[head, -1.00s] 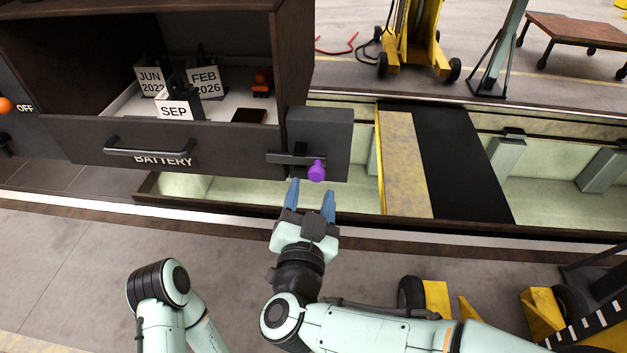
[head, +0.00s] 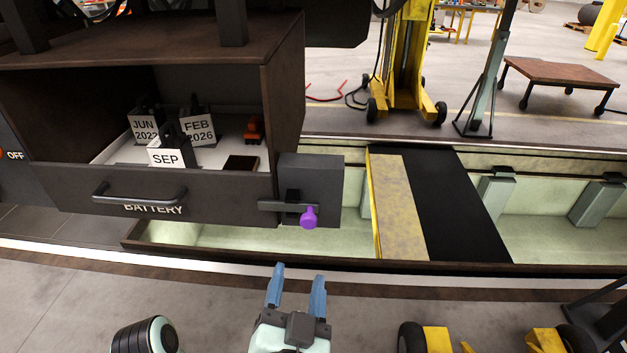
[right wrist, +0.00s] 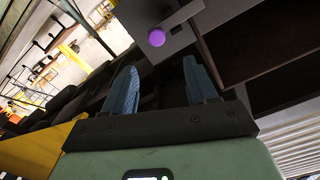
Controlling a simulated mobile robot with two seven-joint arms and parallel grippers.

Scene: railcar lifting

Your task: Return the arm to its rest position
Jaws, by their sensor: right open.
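My right gripper (head: 297,291) is open and empty, below the purple knob in the head view, with its blue fingers pointing up in the picture. It is apart from the knob and the drawer. In the right wrist view both fingers (right wrist: 163,88) are spread with nothing between them. My left gripper is out of view; only a dark, round arm joint of mine shows at the bottom left of the head view.
The purple knob (head: 308,217) sits on a grey box (head: 317,180) beside the open battery drawer (head: 225,196), which holds dated blocks. A pit with a yellow-edged plate (head: 401,207) lies right. A yellow lifting post (head: 405,70) stands behind. Yellow wheeled equipment (head: 437,340) is at the bottom.

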